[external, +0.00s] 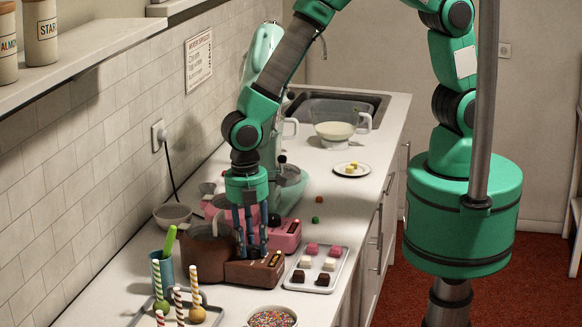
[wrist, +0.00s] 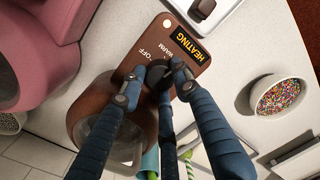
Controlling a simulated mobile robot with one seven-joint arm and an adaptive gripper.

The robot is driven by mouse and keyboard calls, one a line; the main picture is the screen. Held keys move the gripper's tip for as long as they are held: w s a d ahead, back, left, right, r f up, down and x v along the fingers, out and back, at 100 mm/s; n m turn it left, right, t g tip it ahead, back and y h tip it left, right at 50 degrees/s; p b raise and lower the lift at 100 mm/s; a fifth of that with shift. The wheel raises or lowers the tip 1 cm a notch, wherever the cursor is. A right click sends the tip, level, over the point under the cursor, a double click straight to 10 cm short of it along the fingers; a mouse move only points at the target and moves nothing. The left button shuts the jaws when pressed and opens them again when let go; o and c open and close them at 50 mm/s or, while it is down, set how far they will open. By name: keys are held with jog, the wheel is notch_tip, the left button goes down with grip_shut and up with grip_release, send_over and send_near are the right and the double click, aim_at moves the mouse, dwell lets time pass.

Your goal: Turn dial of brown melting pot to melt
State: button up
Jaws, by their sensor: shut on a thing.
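The brown melting pot (external: 205,257) stands on the counter, with its control base (external: 245,274) to its right. In the wrist view its brown panel (wrist: 142,58) shows the words OFF and WARM and a lit label (wrist: 195,45) reading HEATING. My gripper (external: 250,248) points down over this base. In the wrist view my gripper (wrist: 156,78) has its fingers closed around the dark dial (wrist: 157,73). The fingers hide most of the dial, its pointer and any melt mark.
A pink melting pot (external: 285,237) stands close behind. A tray of sweets (external: 328,254) lies to the right. A sprinkles bowl (external: 271,318) and a tray with striped sticks (external: 209,316) are in front.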

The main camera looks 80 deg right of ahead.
aim_at(249, 247)
jog(key=m, duration=0.3)
dwell(0.4)
jog(key=o, duration=1.2)
jog(key=shift+w, duration=0.1)
jog(key=shift+c, duration=0.2)
jog(key=shift+r, duration=0.1)
notch_tip(249, 247, up, 12)
jog(key=shift+w+d, duration=0.15)
jog(key=shift+w, duration=0.15)
